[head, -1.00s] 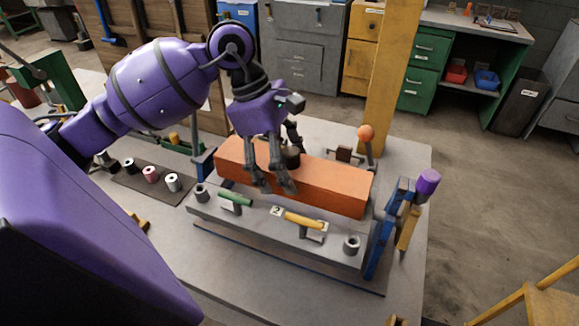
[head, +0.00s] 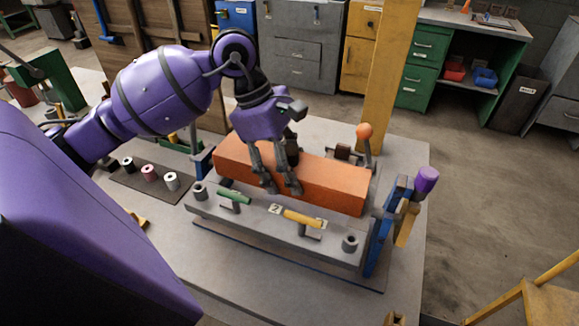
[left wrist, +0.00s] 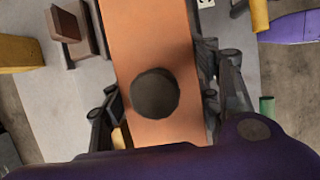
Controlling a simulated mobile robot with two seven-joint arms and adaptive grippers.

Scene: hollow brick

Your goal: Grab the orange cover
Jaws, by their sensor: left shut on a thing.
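The orange cover (head: 335,187) is a long block-shaped lid lying on the grey fixture on the table. A dark round knob (left wrist: 155,93) stands on its top and shows between my fingers in the left wrist view, where the cover (left wrist: 148,30) runs up the picture. My left gripper (head: 281,188) is over the cover's middle, pointing down. Its fingers lie along the cover's two long sides, shut on it; the far finger is mostly hidden in the head view. My right gripper is not in view.
The grey fixture (head: 265,228) has a green handle (head: 234,197) and a yellow handle (head: 303,218) on its front. An orange ball-topped lever (head: 365,131) and a blue clamp with a purple knob (head: 427,179) stand at the right. Spools lie on a dark mat (head: 150,190) at left.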

